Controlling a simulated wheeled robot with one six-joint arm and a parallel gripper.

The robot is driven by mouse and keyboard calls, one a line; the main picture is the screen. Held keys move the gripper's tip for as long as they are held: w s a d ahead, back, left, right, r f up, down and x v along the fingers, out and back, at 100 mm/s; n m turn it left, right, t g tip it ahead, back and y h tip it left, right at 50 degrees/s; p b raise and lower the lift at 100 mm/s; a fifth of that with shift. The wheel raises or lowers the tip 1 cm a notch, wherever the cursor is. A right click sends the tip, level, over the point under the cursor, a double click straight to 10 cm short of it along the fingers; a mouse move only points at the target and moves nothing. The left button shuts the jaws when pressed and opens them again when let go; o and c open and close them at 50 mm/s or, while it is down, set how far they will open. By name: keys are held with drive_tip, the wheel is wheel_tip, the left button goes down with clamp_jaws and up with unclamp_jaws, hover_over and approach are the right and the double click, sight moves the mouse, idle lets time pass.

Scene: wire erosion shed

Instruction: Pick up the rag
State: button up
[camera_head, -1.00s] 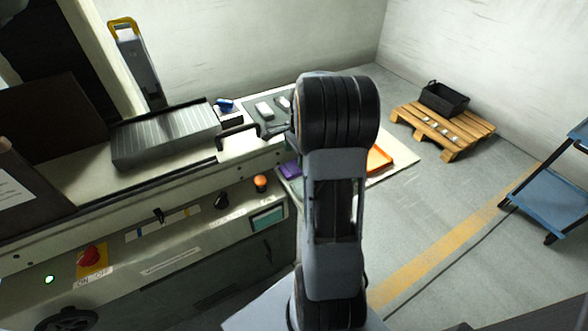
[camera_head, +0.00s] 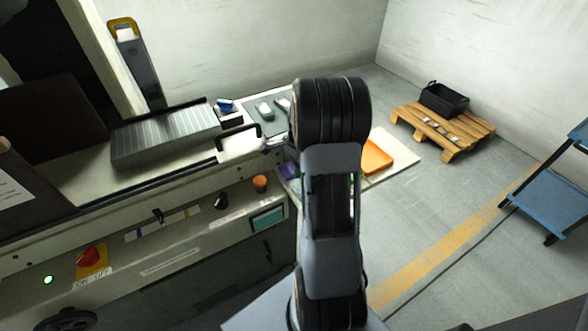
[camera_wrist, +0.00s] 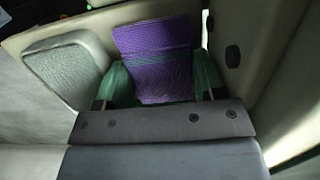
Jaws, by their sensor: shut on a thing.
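The rag (camera_wrist: 155,62) is purple, with a ribbed weave, and shows in the wrist view between the two green fingers of my gripper (camera_wrist: 162,82). The fingers are shut on it, one at each side. In the head view only a small purple patch of the rag (camera_head: 288,172) shows, left of my arm, by the front right corner of the machine. My arm hides the rest of it and most of my gripper there.
The machine bench with a ribbed grey block (camera_head: 165,135) and an orange knob (camera_head: 260,183) is at left. An orange tray (camera_head: 377,156) lies right of my arm. A pallet (camera_head: 440,128) bears a black crate (camera_head: 444,98). A blue cart (camera_head: 553,195) stands far right. Floor between is clear.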

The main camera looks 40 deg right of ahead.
drive_tip(key=shift+r, duration=0.1)
drive_tip(key=shift+c, duration=0.3)
drive_tip(key=shift+r, duration=0.25)
drive_tip(key=r, duration=0.3)
drive_tip(key=shift+s+r, duration=0.15)
drive_tip(key=shift+s, duration=0.1)
drive_tip(key=s+a+r, duration=0.2)
drive_tip(key=s+r, duration=0.7)
drive_tip(key=s, duration=0.4)
drive_tip(key=shift+s, duration=0.2)
drive_tip(key=o, duration=0.4)
drive_tip(key=c, duration=0.3)
